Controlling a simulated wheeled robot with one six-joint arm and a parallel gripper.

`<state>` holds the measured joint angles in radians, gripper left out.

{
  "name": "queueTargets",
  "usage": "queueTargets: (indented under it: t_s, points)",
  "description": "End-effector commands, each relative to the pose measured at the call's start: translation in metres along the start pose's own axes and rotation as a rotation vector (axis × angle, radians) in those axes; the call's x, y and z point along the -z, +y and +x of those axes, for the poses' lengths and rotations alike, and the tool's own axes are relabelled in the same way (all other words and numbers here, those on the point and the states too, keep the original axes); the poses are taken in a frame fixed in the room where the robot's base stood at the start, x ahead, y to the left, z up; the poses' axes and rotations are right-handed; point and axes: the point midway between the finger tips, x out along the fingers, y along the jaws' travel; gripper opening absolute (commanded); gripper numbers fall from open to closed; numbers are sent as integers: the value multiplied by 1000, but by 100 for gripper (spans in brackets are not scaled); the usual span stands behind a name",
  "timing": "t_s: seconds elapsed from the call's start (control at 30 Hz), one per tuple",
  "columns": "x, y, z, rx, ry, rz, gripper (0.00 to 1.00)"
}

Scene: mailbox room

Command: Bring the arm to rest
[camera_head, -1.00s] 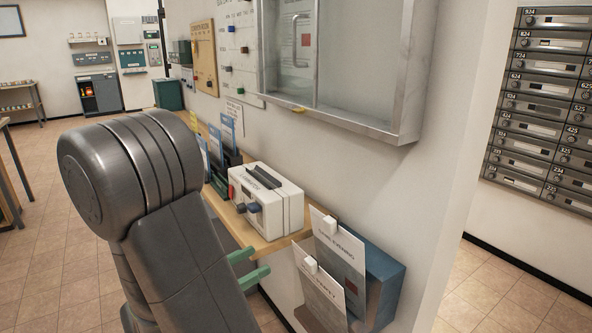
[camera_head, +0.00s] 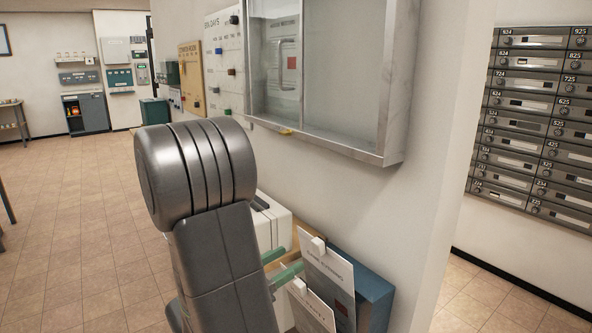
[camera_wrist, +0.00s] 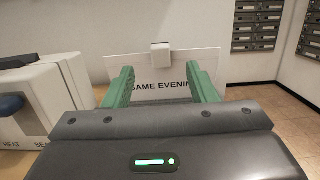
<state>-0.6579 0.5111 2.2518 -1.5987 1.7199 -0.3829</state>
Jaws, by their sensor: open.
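My gripper (camera_wrist: 162,90) shows in the wrist view with its two green fingers apart and nothing between them. A white card reading "GAME EVENING" (camera_wrist: 180,62) with a white clip stands beyond the fingers. In the head view my gripper's green fingers (camera_head: 281,264) show beside that upright card (camera_head: 328,265), behind my grey arm. I cannot tell whether the fingers touch the card. My arm is bent, with a large elbow joint near the middle of the head view.
A white sealer-like machine (camera_wrist: 38,95) stands left of the fingers on a wooden shelf. A blue box (camera_head: 375,295) is behind the cards. A glass-fronted cabinet (camera_head: 325,75) hangs above. Mailboxes (camera_head: 530,120) line the right wall. The tiled floor (camera_head: 80,220) at left is open.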

Motion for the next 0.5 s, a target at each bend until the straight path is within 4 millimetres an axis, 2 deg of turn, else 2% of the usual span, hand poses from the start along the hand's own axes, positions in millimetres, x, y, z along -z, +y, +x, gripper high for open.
queueTargets:
  t_s: [0.2, 0.5]
  points:
    - [0, 0, 15, 2, 0, 0, 52]
    - [0, 0, 18, -1, 0, 0, 52]
